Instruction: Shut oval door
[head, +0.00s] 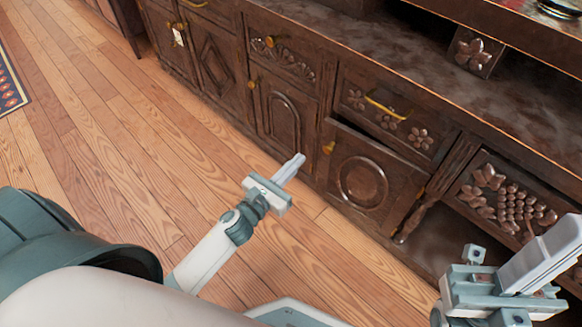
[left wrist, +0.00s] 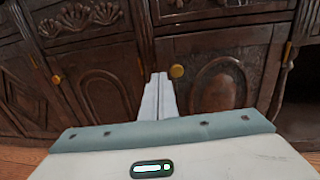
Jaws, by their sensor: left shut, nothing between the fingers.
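The oval door (head: 335,168) is a dark carved wooden cabinet door with a round medallion and a brass knob (head: 328,147) at its left edge. It stands slightly ajar, with a dark gap along its top. My left gripper (head: 298,160) is shut and empty, in front of the cabinet to the left of this door. In the left wrist view the oval door (left wrist: 225,60) is right of the fingertips, its knob (left wrist: 177,71) close beside them. The gripper body hides its lower part. My right gripper (head: 545,250) is at the lower right; its finger gap is unclear.
A closed arched door (head: 285,118) is just left of the oval door. A drawer with a brass handle (head: 385,107) is above it, and an open lower bay (head: 460,220) with a carved post is to its right. Wooden floor (head: 130,130) lies clear to the left.

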